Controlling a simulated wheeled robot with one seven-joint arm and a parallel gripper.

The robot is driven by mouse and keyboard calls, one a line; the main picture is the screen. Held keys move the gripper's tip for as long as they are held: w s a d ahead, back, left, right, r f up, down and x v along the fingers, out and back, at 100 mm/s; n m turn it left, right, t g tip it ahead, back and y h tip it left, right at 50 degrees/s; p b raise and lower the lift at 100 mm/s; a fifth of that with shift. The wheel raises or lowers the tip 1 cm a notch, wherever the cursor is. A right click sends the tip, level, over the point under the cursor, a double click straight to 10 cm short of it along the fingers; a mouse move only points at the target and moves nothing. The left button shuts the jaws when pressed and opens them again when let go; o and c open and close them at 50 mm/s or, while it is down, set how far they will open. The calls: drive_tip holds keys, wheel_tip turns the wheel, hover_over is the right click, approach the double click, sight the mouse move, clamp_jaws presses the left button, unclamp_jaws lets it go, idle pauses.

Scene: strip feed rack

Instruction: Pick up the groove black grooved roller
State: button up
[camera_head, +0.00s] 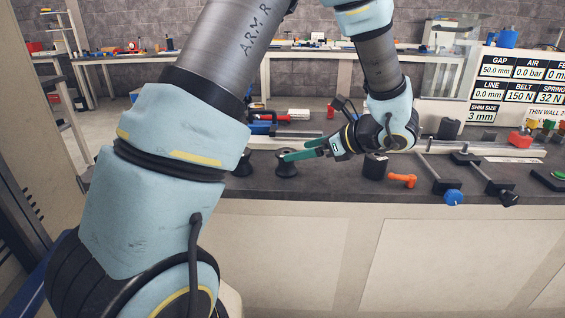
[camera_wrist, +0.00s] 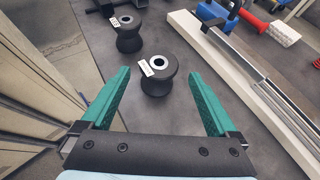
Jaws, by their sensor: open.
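I cannot tell which one is marked groove. The nearer roller (camera_wrist: 157,78) is centred just ahead of and between my gripper's fingers in the wrist view; it also shows in the head view (camera_head: 287,168). The other roller (camera_wrist: 128,38) stands farther off, to the left in the head view (camera_head: 243,165), partly behind my arm. My gripper (camera_head: 284,155) has teal fingers spread wide and empty, seen also in the wrist view (camera_wrist: 159,73).
A pale rail (camera_wrist: 245,80) runs along the right of the rollers in the wrist view. A black block (camera_head: 375,167) and an orange-handled tool (camera_head: 402,180) lie right of my gripper. The bench's front edge is close to the rollers.

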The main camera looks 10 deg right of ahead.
sight(278, 157)
drive_tip(key=p+x, duration=0.2)
drive_tip(key=x, duration=0.7)
drive_tip(key=shift+a+f, duration=0.1)
drive_tip(key=shift+f, duration=0.05)
drive_tip(key=shift+s, duration=0.1)
clamp_jaws()
idle(0.5)
